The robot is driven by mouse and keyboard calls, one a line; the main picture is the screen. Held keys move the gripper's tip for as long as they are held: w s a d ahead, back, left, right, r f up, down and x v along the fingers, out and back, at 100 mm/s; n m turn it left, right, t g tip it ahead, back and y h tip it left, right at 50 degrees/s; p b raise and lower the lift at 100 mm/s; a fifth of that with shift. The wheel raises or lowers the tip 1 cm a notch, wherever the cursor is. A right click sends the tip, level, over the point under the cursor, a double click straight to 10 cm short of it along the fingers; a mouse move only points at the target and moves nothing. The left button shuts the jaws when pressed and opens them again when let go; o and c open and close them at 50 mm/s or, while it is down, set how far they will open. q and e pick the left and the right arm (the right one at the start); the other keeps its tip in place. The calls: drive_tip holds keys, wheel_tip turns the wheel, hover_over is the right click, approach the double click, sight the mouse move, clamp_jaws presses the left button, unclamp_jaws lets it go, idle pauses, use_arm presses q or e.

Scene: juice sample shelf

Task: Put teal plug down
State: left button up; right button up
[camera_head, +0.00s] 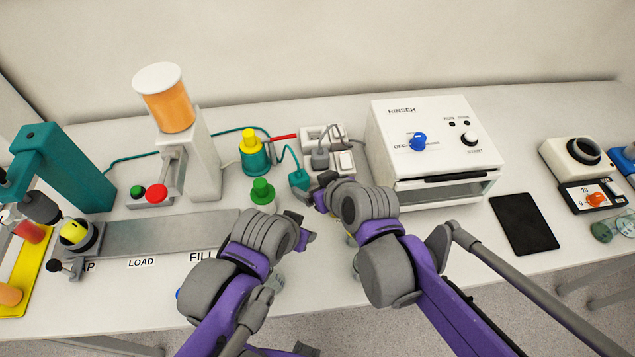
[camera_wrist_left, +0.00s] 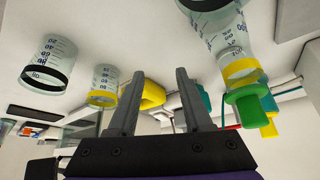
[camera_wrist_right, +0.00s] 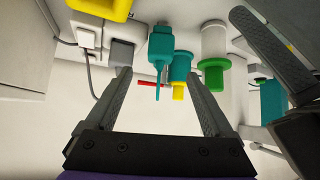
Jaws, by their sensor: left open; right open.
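The teal plug (camera_head: 298,179) is on the white counter, just in front of the power strip, with its teal cord running back to the left. It shows in the right wrist view (camera_wrist_right: 161,46), beyond and between my fingertips, apart from both. My right gripper (camera_head: 312,196) is open and empty, close in front of the plug. My left gripper (camera_head: 302,228) is open and empty, nearer the counter's front edge; its spread fingers show in the left wrist view (camera_wrist_left: 157,75). The power strip (camera_head: 338,133) holds a grey plug (camera_head: 320,158).
A green-topped piece (camera_head: 262,191) and a teal-and-yellow one (camera_head: 252,152) stand left of the plug. The rinser (camera_head: 430,150) stands to the right. Graduated cups (camera_wrist_left: 104,85) are near my left gripper, partly hidden by my arms in the head view. A black tablet (camera_head: 524,223) lies far right.

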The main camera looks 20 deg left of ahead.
drive_tip(key=s+d+f+m+t+h, duration=0.1)
drive_tip(key=d+m+h, duration=0.35)
drive_tip(key=d, duration=1.75)
drive_tip(key=s+d+f+m+h, duration=0.3)
drive_tip(key=s+d+m, duration=0.3)
drive_tip(key=d, duration=0.8)
drive_tip(key=shift+s+f+g, duration=0.4)
drive_tip(key=shift+s+f, duration=0.25)
drive_tip(key=shift+s, duration=0.25)
drive_tip(key=shift+c, duration=0.2)
